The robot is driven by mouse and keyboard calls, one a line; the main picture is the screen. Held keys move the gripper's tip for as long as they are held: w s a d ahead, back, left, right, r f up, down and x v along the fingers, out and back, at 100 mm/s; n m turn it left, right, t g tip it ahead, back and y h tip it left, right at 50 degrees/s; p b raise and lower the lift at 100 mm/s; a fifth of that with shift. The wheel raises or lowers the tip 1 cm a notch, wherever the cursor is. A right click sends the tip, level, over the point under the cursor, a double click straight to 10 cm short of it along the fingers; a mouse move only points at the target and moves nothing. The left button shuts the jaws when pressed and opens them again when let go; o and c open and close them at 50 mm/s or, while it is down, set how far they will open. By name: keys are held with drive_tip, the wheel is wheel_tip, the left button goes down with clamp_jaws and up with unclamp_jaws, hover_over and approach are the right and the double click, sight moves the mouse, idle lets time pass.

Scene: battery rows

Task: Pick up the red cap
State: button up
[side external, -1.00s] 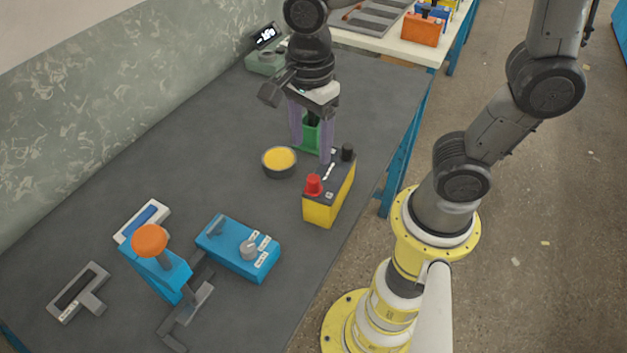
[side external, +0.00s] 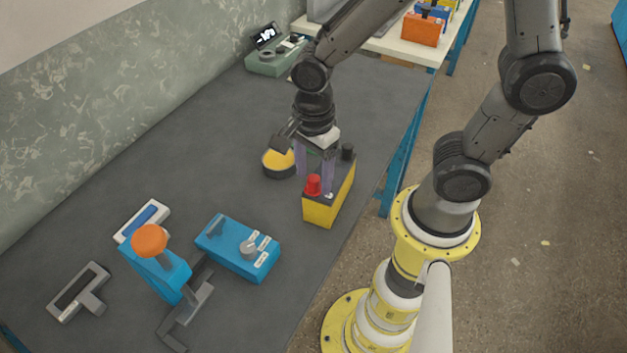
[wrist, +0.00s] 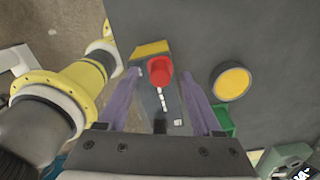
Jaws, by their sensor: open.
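The red cap (side external: 313,184) stands on the near end of the dark top of a yellow battery (side external: 320,212). It also shows in the wrist view (wrist: 159,71), ahead of my gripper and between the lines of its two fingers. My gripper (side external: 314,186) is open, with its purple fingers pointing down over the battery, close to the cap. In the wrist view my fingers (wrist: 158,82) are spread to either side of the battery top, with nothing held between them. A black cap (side external: 347,152) stands at the battery's far end.
A round dark container with a yellow top (side external: 278,163) sits left of the battery. A blue box with a knob (side external: 238,248) and an orange-knobbed lever press (side external: 150,241) stand at the near left. A green object (wrist: 224,118) lies beside my right finger in the wrist view.

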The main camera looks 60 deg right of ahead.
sight(313, 178)
clamp_jaws()
idle(0.3)
drive_tip(key=shift+r, duration=0.45)
wheel_tip(313, 178, up, 2)
drive_tip(key=shift+r, duration=0.1)
drive_tip(key=s+d+r, duration=0.3)
drive_tip(key=s+r, duration=0.7)
drive_tip(key=s, duration=0.3)
drive_tip(key=shift+s+d, duration=0.3)
